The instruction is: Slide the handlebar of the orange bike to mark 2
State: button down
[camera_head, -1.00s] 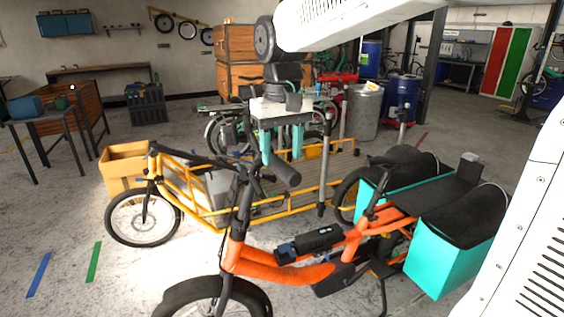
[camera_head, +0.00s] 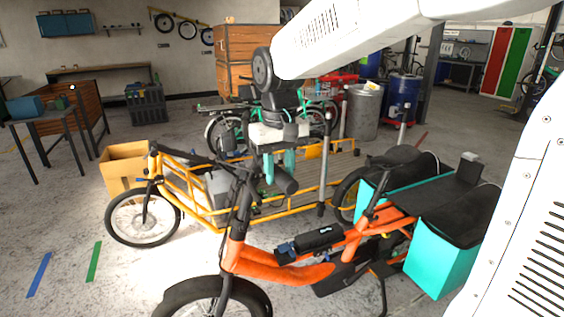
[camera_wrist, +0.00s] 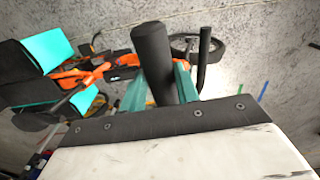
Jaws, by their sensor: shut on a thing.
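The orange bike (camera_head: 270,265) stands in front, its front wheel at the lower left and teal side bags (camera_head: 440,258) at the right. Its handlebar has a black grip (camera_head: 286,182) pointing toward the camera. My gripper (camera_head: 279,172) comes from above, and its two teal fingers are shut on this grip. In the wrist view, the dark grip (camera_wrist: 152,55) lies between the teal fingers of my gripper (camera_wrist: 160,82), with the orange frame beyond. Mark 2 and any scale on the stem cannot be made out.
A yellow cargo bike (camera_head: 190,190) with a long flat bed stands close behind the orange bike. Blue (camera_head: 38,274) and green (camera_head: 93,262) floor stripes lie at the left, where the floor is open.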

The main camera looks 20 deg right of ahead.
jog(key=f, duration=0.2)
jog(key=a+f, duration=0.1)
jog(key=f, duration=0.1)
jog(key=shift+a, duration=0.1)
jog(key=c, duration=1)
grip_release()
jog(key=shift+r, duration=0.1)
jog(key=shift+c, duration=0.2)
notch_tip(320, 180, up, 8)
jog(key=shift+f, duration=0.1)
